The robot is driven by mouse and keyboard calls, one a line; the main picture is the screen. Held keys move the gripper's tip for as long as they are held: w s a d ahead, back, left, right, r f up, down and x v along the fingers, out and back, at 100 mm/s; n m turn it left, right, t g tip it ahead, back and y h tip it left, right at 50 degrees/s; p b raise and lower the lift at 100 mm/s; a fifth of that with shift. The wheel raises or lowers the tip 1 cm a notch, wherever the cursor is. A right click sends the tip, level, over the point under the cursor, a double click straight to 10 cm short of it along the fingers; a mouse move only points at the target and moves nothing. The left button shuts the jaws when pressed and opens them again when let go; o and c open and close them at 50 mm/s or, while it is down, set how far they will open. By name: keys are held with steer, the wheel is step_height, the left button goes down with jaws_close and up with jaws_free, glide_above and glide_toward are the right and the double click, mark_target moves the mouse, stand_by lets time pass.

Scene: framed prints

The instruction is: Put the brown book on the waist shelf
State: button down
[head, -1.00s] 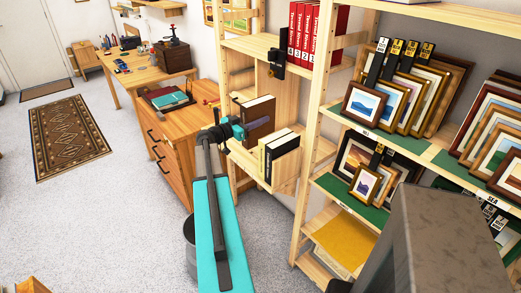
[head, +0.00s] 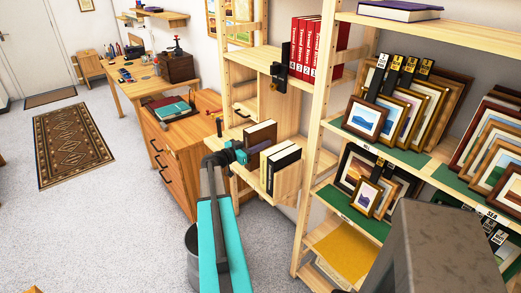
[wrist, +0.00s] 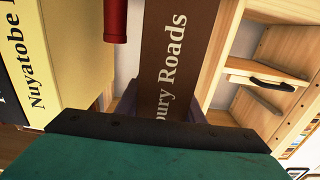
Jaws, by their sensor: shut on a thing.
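The brown book (head: 261,134) stands upright at the waist-height shelf (head: 240,176), left of a yellow book (head: 265,168) and a black book (head: 284,170). My gripper (head: 241,153) is shut on it from the front. In the wrist view its brown spine (wrist: 178,60) shows the letters "bury Roads", and the yellow book (wrist: 45,60) is at the left. The book's lower edge is hidden, so I cannot tell whether it touches the shelf board.
Red binders (head: 305,48) stand on the shelf above. A black clamp-like thing (head: 279,76) is on the upright nearby. Framed prints (head: 365,118) fill the rack at the right. A wooden drawer cabinet (head: 178,150) stands at the left. A red cylinder (wrist: 115,20) shows in the wrist view.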

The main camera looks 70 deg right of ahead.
steer(key=shift+f+p, duration=0.65)
steer(key=shift+f, duration=1.15)
steer(key=shift+f, duration=0.1)
steer(key=c, duration=1.2)
jaws_free()
steer(key=shift+b, duration=0.3)
steer(key=shift+f, duration=0.1)
steer(key=shift+r+p, duration=0.25)
steer(key=shift+p, duration=0.15)
steer(key=b+v, duration=0.4)
steer(key=v, duration=0.8)
steer(key=shift+a+f, duration=0.1)
steer(key=shift+f, duration=0.1)
